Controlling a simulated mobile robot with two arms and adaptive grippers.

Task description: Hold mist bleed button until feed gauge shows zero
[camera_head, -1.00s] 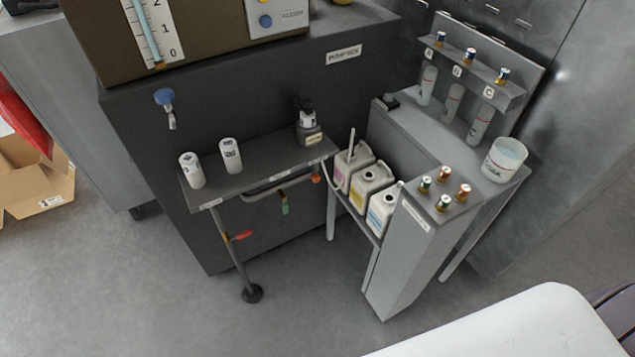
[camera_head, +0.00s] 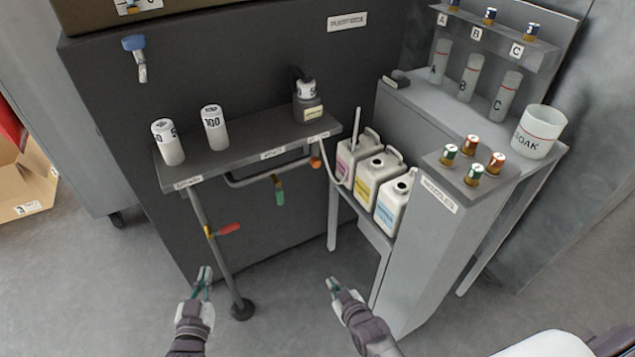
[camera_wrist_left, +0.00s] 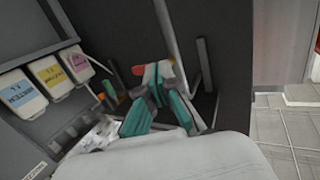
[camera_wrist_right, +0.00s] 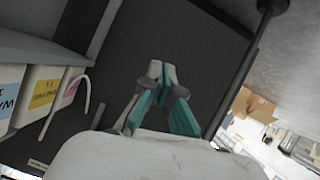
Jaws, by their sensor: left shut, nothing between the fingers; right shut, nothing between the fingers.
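Only the bottom edge of the feed gauge (camera_head: 138,5) shows at the top of the head view, so its reading is cut off. No mist bleed button can be made out now; the button panel beside the gauge is out of view. My left gripper (camera_head: 203,278) is shut and empty, low in front of the dark cabinet, near the shelf's support leg. My right gripper (camera_head: 333,286) is shut and empty, below the shelf and left of the grey stand. Their fingertips also show in the left wrist view (camera_wrist_left: 155,85) and the right wrist view (camera_wrist_right: 160,70).
A blue-handled tap (camera_head: 134,45) is on the dark cabinet (camera_head: 240,60). Red and green valve handles hang underneath.

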